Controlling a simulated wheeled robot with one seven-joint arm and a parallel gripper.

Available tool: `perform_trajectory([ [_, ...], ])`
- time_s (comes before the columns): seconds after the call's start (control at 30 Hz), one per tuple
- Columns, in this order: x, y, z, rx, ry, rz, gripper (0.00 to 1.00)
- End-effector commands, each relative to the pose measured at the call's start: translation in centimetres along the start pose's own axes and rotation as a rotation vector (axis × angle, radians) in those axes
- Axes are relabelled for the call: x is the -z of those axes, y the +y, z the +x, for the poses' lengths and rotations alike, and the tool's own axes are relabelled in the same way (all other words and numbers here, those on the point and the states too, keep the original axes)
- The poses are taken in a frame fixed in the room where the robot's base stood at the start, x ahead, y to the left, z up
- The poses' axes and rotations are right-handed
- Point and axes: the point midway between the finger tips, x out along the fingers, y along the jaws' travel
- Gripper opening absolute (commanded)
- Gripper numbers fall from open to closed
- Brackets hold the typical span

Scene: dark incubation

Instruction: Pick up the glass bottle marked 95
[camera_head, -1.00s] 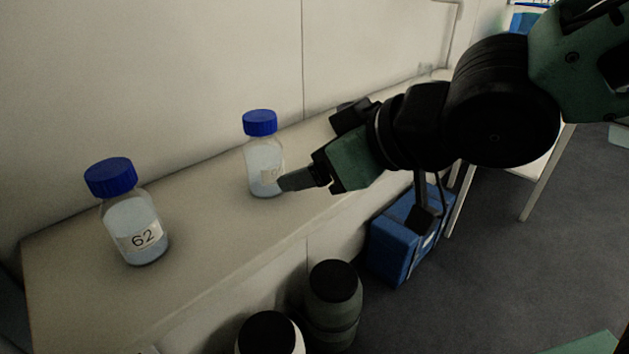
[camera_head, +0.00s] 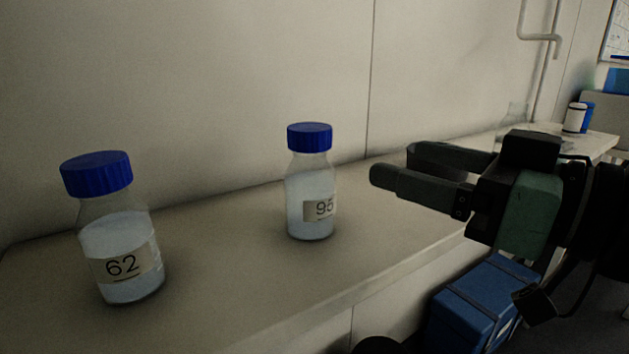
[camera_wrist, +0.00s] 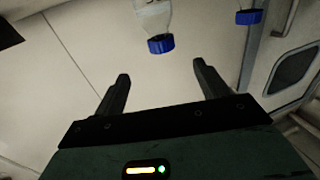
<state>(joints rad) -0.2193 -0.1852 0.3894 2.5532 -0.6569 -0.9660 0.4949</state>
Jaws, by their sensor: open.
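The glass bottle marked 95 (camera_head: 311,195) stands upright on the bench, with a blue cap and pale contents. My gripper (camera_head: 395,165) is open and empty to the right of this bottle, apart from it, its fingers pointing left. In the wrist view, the open fingers of my gripper (camera_wrist: 162,85) show with a blue-capped bottle (camera_wrist: 155,25) beyond and between them, upside down in the picture. Its number cannot be read there.
A similar bottle marked 62 (camera_head: 118,240) stands to the left on the bench (camera_head: 250,290). A second blue cap (camera_wrist: 249,16) shows in the wrist view. A wall runs behind the bench. A blue box (camera_head: 480,305) sits below the bench's front edge. Clear glassware (camera_head: 515,118) stands farther back.

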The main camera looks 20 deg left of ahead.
Motion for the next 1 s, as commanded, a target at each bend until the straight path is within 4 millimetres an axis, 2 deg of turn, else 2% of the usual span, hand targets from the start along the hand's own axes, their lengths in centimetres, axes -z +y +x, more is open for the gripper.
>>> perform_trajectory([
  [0.03, 0.5, -0.1, 0.7, 0.005, -0.003, 0.007, 0.74],
  [0.2, 0.5, -0.1, 2.3, 0.003, -0.005, 0.008, 0.74],
  [0.97, 0.4, -0.1, 7.0, 0.001, -0.004, 0.004, 0.74],
  [1.0, 0.1, -0.1, 7.8, 0.001, -0.001, 0.001, 0.74],
])
